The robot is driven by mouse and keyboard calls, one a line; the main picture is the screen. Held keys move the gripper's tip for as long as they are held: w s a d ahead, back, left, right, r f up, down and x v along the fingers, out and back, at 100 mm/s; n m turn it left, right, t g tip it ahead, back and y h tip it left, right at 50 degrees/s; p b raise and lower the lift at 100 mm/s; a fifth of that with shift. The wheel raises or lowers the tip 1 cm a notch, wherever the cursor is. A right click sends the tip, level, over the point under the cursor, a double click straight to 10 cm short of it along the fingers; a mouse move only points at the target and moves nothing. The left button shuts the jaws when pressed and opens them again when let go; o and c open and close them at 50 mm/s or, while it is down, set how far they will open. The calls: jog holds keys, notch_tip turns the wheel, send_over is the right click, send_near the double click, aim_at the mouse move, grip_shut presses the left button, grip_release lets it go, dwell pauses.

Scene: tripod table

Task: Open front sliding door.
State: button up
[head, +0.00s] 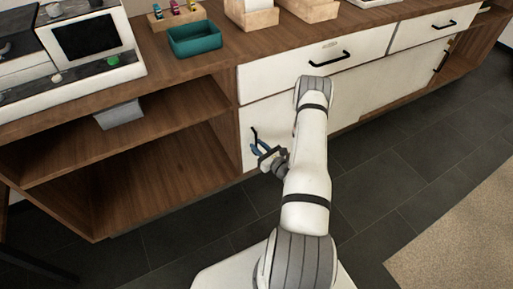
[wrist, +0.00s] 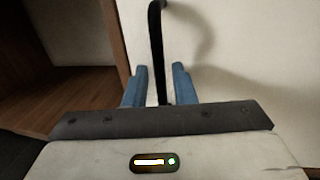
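The white front sliding door (head: 262,118) is the lower panel of the cabinet, under the drawers. A black vertical handle (head: 254,134) is near its left edge. In the wrist view the door (wrist: 235,50) fills the right side, and the handle (wrist: 157,50) runs down between the blue fingers. My gripper (head: 263,148) is at the lower part of the handle. In the wrist view my gripper (wrist: 160,85) is open, with one finger on each side of the handle and gaps visible. The lower end of the handle is hidden behind my gripper body.
Open wooden shelves (head: 140,150) lie left of the door, with a grey item (head: 118,115) on the upper one. White drawers (head: 320,62) with black handles are above. The countertop holds a teal bin (head: 195,40) and a coffee machine (head: 85,45). Dark tiled floor (head: 400,200) is clear at right.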

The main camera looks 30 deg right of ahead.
grip_shut()
